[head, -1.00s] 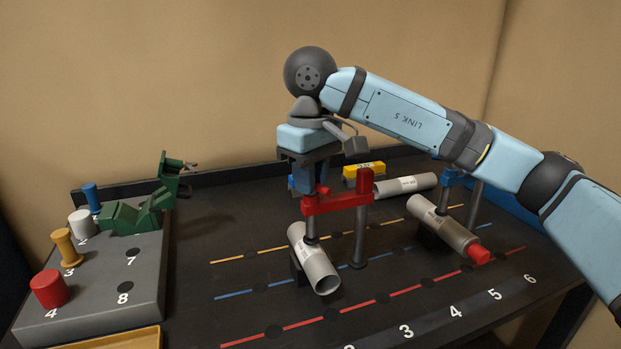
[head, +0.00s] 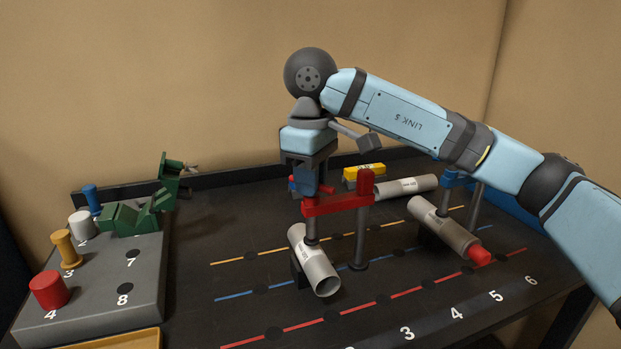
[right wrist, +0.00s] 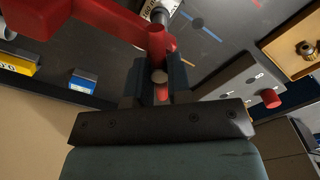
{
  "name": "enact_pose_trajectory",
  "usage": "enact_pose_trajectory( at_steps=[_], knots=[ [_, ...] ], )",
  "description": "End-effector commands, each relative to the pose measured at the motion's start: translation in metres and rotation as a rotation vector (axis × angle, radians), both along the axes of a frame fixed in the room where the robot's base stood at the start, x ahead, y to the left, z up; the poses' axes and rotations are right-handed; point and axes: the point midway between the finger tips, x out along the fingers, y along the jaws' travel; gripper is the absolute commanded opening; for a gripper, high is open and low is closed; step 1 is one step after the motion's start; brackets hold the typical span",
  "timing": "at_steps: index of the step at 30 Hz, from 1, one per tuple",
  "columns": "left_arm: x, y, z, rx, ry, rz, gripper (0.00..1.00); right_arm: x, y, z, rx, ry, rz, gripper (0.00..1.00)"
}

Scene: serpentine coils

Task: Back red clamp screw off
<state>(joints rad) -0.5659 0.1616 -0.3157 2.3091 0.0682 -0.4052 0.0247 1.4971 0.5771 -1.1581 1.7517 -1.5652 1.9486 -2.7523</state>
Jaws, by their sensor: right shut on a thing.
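The red clamp (head: 345,202) stands on the dark table on a grey post, its red arm reaching left over a grey pipe (head: 316,266). Its screw spindle (head: 312,230) comes down from the arm onto or close to the top of the pipe; I cannot tell if it touches. My right gripper (head: 312,192) points straight down over the screw end of the arm and is shut on the screw's top. In the right wrist view the fingers (right wrist: 160,82) close on the screw head, beside the red arm (right wrist: 112,18). My left gripper is not in view.
A second pipe (head: 440,226) with a red end lies to the right, near a blue clamp (head: 452,180). A yellow block (head: 364,172) and another pipe (head: 408,187) lie behind. A grey rack (head: 100,290) with coloured pegs and green fixtures stands left. The front middle is clear.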

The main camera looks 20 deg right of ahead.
Motion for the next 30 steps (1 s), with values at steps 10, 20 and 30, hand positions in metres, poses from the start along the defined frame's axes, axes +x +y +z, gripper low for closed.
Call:
enact_pose_trajectory(
  at_steps=[10,20,30],
  knots=[
    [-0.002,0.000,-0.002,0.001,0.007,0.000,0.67,0.000,0.000,0.000,0.000,-0.001,-0.002,0.49],
    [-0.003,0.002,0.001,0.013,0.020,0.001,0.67,0.001,0.000,0.023,0.001,-0.004,-0.002,0.49],
    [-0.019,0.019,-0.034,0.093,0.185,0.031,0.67,0.000,0.000,0.102,-0.001,-0.005,-0.002,0.49]
  ],
)
